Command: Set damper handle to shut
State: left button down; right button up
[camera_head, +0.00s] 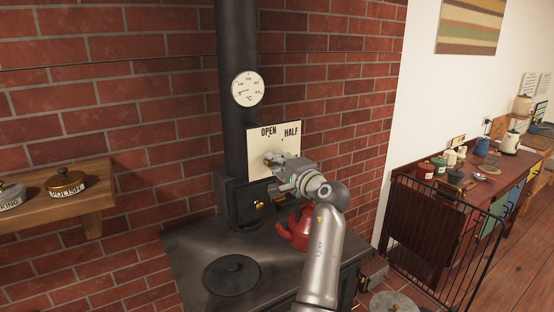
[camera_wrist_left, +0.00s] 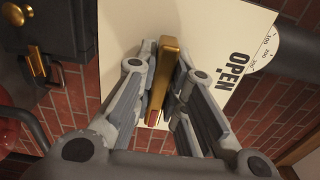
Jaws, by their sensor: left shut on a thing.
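The cream damper plate (camera_head: 256,142) is mounted by the black stovepipe, with OPEN at its upper left and HALF at its upper right; the rest of its lettering is hidden behind my gripper. My left gripper (camera_head: 277,163) is in front of the plate. In the left wrist view, the brass damper handle (camera_wrist_left: 171,65) stands between the fingers of my left gripper (camera_wrist_left: 160,105), which are shut on it. The plate (camera_wrist_left: 213,22) is behind it, with OPEN to the right of the handle. I cannot tell exactly which mark the handle points at. My right gripper is not in view.
A red kettle (camera_head: 298,230) stands on the black stove (camera_head: 195,250) below my arm. A round gauge (camera_head: 247,89) is on the stovepipe (camera_head: 236,45). A wooden shelf (camera_head: 95,197) with lidded pots is at left. A black railing (camera_head: 440,235) and a counter are at right.

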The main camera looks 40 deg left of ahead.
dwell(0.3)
pick_arm(q)
jog(key=c, duration=1.5)
grip_release()
jog(key=shift+c, duration=0.2)
jog(key=shift+o, duration=0.3)
jog(key=v, duration=0.7)
jog(key=shift+d, duration=0.25)
jog(key=shift+a, duration=0.1)
jog(key=shift+s, duration=0.1)
